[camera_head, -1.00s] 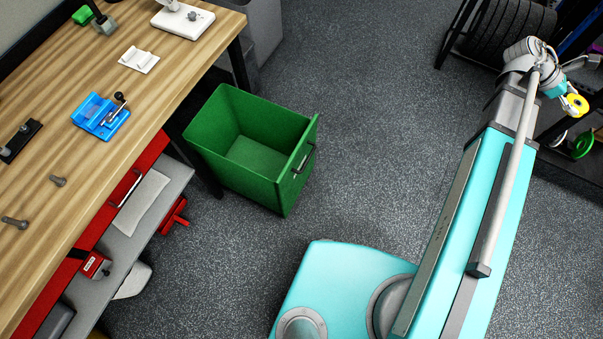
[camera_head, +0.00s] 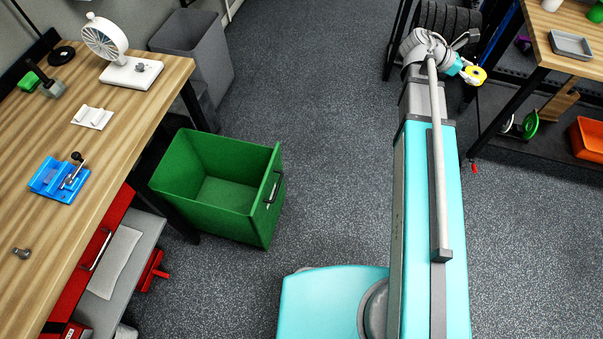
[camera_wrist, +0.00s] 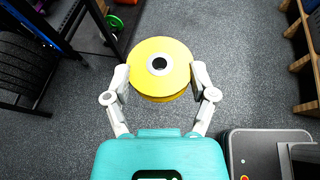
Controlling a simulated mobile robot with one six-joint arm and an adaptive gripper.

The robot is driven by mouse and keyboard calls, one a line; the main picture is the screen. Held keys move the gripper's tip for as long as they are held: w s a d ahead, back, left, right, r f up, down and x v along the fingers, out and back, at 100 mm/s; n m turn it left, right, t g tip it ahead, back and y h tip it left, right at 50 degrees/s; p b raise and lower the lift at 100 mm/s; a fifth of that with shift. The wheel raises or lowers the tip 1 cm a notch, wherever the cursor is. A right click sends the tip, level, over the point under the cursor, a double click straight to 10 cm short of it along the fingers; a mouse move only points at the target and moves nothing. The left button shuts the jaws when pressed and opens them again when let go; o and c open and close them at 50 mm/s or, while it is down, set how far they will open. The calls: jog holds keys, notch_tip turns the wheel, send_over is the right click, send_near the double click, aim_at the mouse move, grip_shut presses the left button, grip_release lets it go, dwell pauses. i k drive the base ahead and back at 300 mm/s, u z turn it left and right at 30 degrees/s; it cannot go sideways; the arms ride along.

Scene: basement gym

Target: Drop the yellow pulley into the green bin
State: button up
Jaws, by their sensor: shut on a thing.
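The yellow pulley (camera_wrist: 160,84) is a round disc with a dark hole in a pale hub. In the wrist view my gripper (camera_wrist: 160,82) is shut on it, one finger on each side, with grey floor below. In the head view the pulley (camera_head: 480,74) shows small at the upper right, at the end of my gripper (camera_head: 470,73). The green bin (camera_head: 190,202) stands on the floor left of the middle, open at the top and empty as far as I see. The pulley is well to the right of the bin and apart from it.
A wooden workbench (camera_head: 100,135) with a blue fixture (camera_head: 58,180) and a white fan (camera_head: 105,38) runs along the left. A grey bin (camera_head: 200,45) stands behind the green one. Shelves with tyres (camera_head: 447,18) and an orange tray (camera_head: 588,138) are at right. Open floor lies between.

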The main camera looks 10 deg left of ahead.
aim_at(235, 209)
jog(key=z, duration=0.6)
jog(key=i, duration=0.1)
jog(key=u, duration=2.5)
jog(key=k, duration=0.6)
jog(key=u, duration=0.15)
jog(key=i, duration=0.5)
jog(key=u, duration=0.05)
